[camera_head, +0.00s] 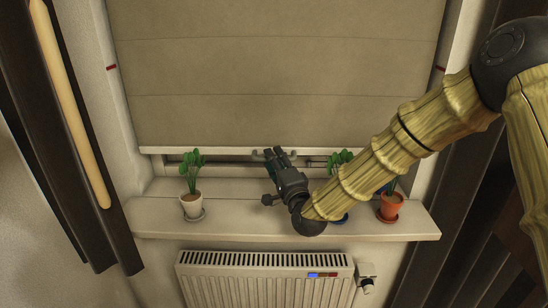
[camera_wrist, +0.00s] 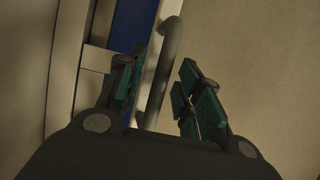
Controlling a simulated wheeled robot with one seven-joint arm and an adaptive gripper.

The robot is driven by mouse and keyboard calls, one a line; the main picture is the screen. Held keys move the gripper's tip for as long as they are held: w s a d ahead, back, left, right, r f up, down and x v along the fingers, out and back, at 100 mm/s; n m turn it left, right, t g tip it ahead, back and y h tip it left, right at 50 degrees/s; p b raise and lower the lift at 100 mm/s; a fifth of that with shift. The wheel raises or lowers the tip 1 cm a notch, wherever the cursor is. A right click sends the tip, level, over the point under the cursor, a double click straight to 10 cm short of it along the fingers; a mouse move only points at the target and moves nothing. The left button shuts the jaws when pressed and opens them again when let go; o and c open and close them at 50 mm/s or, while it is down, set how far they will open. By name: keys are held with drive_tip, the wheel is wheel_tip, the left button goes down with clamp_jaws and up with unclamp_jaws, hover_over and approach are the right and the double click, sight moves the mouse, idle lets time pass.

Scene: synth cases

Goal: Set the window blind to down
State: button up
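The beige fabric window blind (camera_head: 270,75) hangs over most of the window, its pale bottom bar (camera_head: 215,150) a little above the sill. A grey curved handle (camera_head: 259,155) sits at the middle of that bar. My gripper (camera_head: 276,155) is at the handle, reaching up from the lower right. In the wrist view, the handle (camera_wrist: 168,60) passes between the two green-padded fingers of my gripper (camera_wrist: 158,90). The fingers are apart, with a visible gap between the handle and the right finger. Contact with the left finger cannot be told.
The sill (camera_head: 260,218) carries a plant in a white pot (camera_head: 192,205) at left, and an orange pot (camera_head: 390,207) and a partly hidden blue pot (camera_head: 340,217) at right. A radiator (camera_head: 265,280) is below. Red marks (camera_head: 111,68) show on the window's side frames. Dark curtains flank both sides.

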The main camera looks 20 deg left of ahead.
drive_tip(key=shift+w+a, duration=0.2)
drive_tip(key=shift+w, duration=0.1)
clamp_jaws()
wheel_tip(320, 180, down, 9)
drive_tip(key=b, duration=0.5)
drive_tip(key=shift+r+b, duration=0.2)
drive_tip(key=shift+b, duration=0.15)
drive_tip(key=shift+s, duration=0.15)
drive_tip(key=shift+f, duration=0.1)
